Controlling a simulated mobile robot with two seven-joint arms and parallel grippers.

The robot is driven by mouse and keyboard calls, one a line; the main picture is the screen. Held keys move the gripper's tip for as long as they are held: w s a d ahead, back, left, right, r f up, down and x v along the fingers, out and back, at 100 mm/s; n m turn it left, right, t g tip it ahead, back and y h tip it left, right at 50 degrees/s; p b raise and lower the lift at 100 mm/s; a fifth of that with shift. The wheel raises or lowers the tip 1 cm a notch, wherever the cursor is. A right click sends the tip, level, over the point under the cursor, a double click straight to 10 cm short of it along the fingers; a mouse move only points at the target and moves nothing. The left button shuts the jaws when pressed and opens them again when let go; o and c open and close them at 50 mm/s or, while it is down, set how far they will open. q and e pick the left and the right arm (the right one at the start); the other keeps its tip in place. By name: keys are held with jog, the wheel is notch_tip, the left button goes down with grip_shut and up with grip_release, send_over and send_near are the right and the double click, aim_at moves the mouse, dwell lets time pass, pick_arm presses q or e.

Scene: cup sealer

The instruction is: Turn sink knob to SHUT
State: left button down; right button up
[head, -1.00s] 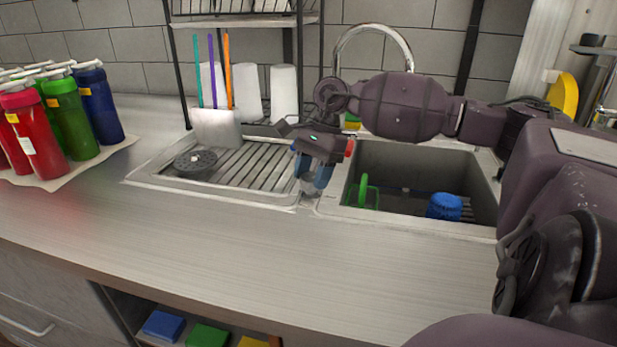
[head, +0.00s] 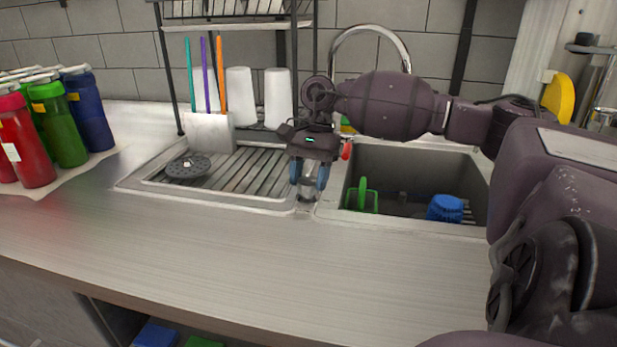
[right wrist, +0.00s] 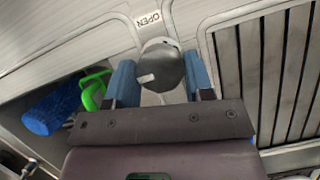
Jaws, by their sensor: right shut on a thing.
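The sink knob (right wrist: 160,68) is a small grey round knob on the strip between the drainboard and the basin. It also shows in the head view (head: 308,188), partly hidden by the fingers. In the right wrist view a label (right wrist: 149,19) reading OPEN lies just beyond the knob. A short white mark on the knob points to the lower left, away from that label. No SHUT label shows. My right gripper (head: 309,178) points down with its blue fingers on either side of the knob, closed on it; in the wrist view (right wrist: 161,82) they flank it. My left gripper is out of view.
The sink basin (head: 408,165) holds a blue scrubber (head: 445,208) and a green-handled thing (head: 362,196). The drainboard (head: 250,172) carries a dark strainer (head: 188,166). A dish rack (head: 228,27) and faucet (head: 372,29) stand behind. Bottles (head: 66,140) stand left. The front counter is clear.

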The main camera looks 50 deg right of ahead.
jog(key=o, duration=0.8)
jog(key=shift+o, duration=0.7)
jog(key=v, duration=1.1)
